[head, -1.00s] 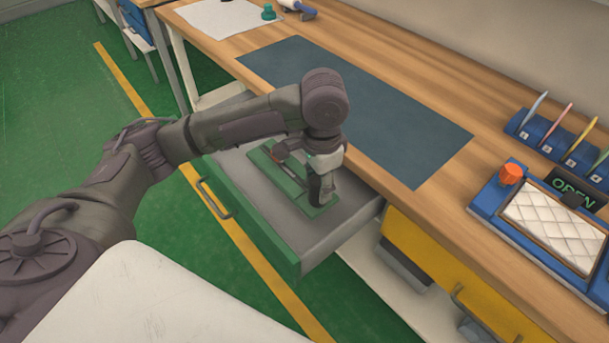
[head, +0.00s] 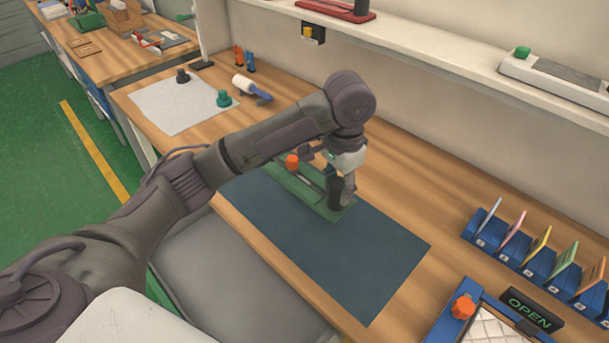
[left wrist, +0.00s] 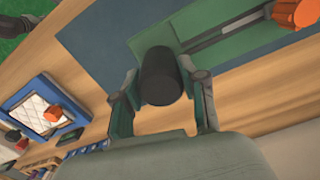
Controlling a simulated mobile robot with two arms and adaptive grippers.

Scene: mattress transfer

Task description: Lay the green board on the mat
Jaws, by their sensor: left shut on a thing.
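The green board (head: 290,184) is in the head view, over the back edge of the dark blue mat (head: 330,250) on the wooden bench. It carries an orange knob (head: 292,161), a long bar and a black cylinder (left wrist: 160,76). My left gripper (head: 344,190) is shut on the black cylinder at the board's right end; its fingers (left wrist: 163,98) stand on both sides of it in the left wrist view. The arm hides part of the board. I cannot tell whether the board touches the mat or hangs just above it. My right gripper is not in view.
A white sheet (head: 175,108) with small items lies at the left. A blue rack (head: 520,262), a blue-framed quilted pad and an OPEN sign (head: 532,309) are at the right. A shelf (head: 450,60) runs behind.

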